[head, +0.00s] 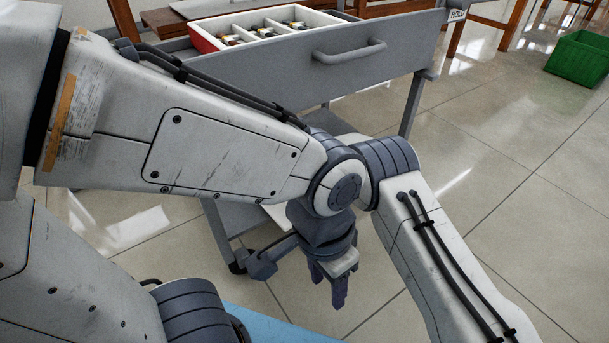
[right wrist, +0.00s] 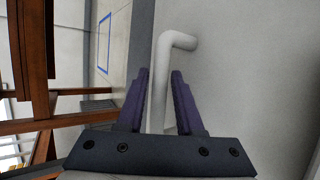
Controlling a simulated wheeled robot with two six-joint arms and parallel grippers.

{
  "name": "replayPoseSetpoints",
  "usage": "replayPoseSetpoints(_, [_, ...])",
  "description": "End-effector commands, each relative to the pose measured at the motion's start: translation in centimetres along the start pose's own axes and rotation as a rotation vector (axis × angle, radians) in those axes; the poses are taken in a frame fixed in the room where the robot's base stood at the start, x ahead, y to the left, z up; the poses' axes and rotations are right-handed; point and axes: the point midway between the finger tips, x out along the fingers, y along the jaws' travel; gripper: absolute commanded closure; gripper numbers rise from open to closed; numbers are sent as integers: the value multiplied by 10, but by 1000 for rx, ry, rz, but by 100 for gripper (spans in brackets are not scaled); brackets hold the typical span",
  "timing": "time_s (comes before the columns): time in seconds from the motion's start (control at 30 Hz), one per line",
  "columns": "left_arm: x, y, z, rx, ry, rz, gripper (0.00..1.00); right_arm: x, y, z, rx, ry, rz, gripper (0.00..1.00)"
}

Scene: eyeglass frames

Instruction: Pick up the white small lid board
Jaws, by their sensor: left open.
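I cannot make out the white small lid board for certain. A pale flat piece (head: 281,215) shows low on the cart, mostly hidden behind my left arm. My left gripper (head: 328,284) hangs pointing down in front of the cart, open, with nothing seen between its fingers. My right gripper is not made out in the head view. In the right wrist view my right gripper (right wrist: 161,76) has its fingers apart. A pale bent bar handle (right wrist: 167,58) shows between them, and I cannot tell whether they touch it.
A grey cart (head: 400,65) with a bar handle (head: 349,51) stands ahead. On it is a red tray (head: 203,43) with white compartments holding small dark items. A green crate (head: 578,60) stands on the tiled floor at far right. Open floor lies at right.

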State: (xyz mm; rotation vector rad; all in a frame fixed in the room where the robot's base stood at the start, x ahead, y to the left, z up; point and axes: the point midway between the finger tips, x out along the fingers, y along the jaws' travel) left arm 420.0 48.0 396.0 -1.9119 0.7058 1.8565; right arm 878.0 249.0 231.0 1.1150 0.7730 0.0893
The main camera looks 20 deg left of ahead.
Motion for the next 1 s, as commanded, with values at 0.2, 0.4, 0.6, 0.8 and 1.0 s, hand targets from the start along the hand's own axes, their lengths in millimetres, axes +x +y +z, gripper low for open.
replayPoseSetpoints(0.2, [0,0,0,0,0,0,50,0,0,0,0,0,0,100])
replayPoseSetpoints(0.4, [0,0,0,0,0,0,50,0,0,0,0,0,0,100])
replayPoseSetpoints(0.6, [0,0,0,0,0,0,50,0,0,0,0,0,0,100])
replayPoseSetpoints(0.8, [0,0,0,0,0,0,50,0,0,0,0,0,0,100])
replayPoseSetpoints(1.0, [0,0,0,0,0,0,50,0,0,0,0,0,0,100])
